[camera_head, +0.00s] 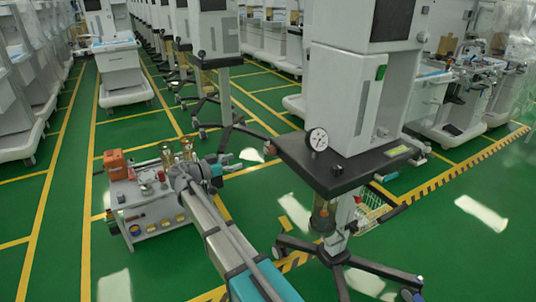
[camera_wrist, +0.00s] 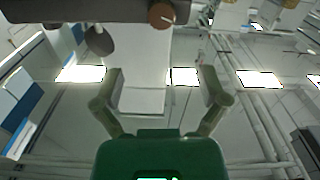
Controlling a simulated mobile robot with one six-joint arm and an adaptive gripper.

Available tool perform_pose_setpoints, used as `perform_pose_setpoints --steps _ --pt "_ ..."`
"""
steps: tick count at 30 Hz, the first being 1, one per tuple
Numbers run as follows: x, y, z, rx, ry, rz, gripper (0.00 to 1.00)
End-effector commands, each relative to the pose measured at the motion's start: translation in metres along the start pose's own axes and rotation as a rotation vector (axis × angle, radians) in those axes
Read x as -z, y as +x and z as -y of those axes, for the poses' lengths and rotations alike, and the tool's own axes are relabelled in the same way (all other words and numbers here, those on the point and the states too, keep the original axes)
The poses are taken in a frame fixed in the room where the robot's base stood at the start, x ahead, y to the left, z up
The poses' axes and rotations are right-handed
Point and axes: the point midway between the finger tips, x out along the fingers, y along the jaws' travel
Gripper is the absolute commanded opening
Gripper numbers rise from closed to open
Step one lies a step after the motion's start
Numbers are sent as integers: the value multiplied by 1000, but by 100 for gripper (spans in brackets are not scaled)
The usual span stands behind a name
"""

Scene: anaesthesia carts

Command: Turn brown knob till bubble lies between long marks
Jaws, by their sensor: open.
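A round brown knob (camera_wrist: 161,15) shows at the top edge of the wrist view, under a dark horizontal edge. My gripper (camera_wrist: 161,88) is open and empty, its two fingers spread wide below the knob and apart from it. In the head view, my arm reaches from the bottom edge toward the left of a cart with a black shelf (camera_head: 290,150). A small yellow-green piece (camera_head: 397,150) lies on that shelf; I cannot tell whether it is the level. I cannot make out a bubble or long marks in either view.
A round white gauge (camera_head: 317,139) stands on the shelf's near left part. A small grey trolley (camera_head: 150,212) with tools and an orange box (camera_head: 115,163) is left of my arm. The cart's dark wheeled legs (camera_head: 370,264) spread over the green floor. More carts line the back.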

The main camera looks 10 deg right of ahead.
Motion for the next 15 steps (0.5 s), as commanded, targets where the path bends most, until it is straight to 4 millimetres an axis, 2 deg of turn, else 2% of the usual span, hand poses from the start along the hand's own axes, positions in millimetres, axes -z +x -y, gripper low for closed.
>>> perform_pose_setpoints --steps 8,15 --pt "0 2 0 -1 -2 2 93" --pt "0 17 0 -1 -3 2 93"
